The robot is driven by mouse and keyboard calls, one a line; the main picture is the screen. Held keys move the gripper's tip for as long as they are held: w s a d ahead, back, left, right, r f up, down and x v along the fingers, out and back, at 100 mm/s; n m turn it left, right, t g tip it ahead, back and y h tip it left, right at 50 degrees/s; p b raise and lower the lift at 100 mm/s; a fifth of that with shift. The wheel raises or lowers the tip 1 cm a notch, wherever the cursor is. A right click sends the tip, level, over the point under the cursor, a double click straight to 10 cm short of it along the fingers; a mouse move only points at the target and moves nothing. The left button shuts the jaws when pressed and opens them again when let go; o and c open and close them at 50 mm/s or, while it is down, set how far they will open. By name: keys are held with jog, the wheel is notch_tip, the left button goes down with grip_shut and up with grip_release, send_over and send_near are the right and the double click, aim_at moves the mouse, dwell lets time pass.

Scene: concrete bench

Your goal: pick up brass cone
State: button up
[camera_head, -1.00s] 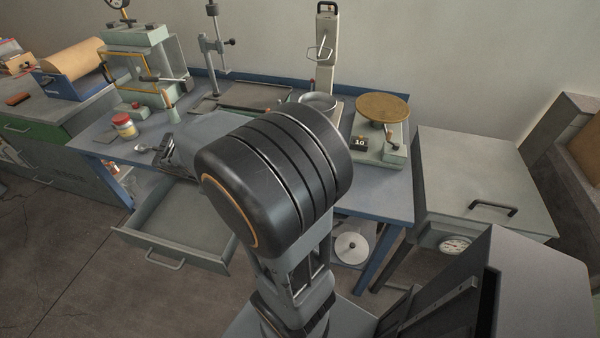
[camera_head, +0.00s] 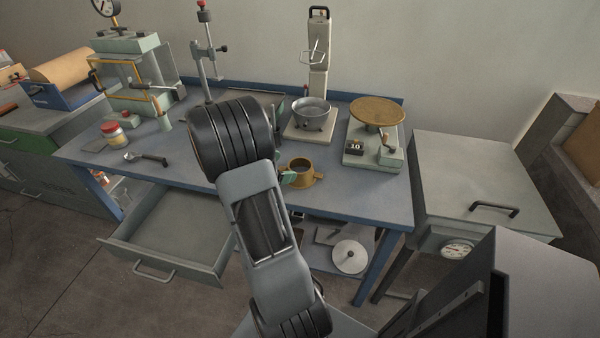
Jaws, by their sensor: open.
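The brass cone (camera_head: 307,178) stands upright on the blue bench, near its front edge and right of my arm. It is a small open-topped brass piece, and its left side is partly covered. My gripper (camera_head: 288,178) is mostly hidden behind my arm. Only a small greenish tip shows, close to the cone's left side. The jaws are open. I cannot tell whether the tip touches the cone or how the other finger lies.
A metal bowl (camera_head: 312,112) on a stand and a scale with a round brass pan (camera_head: 377,110) stand behind the cone. A spoon-like tool (camera_head: 146,158) and a jar (camera_head: 113,133) lie left. An open drawer (camera_head: 170,262) juts out in front.

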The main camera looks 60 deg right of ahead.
aim_at(310, 164)
jog(key=shift+x, duration=2.8)
jog(key=c, duration=0.7)
jog(key=shift+r, duration=0.1)
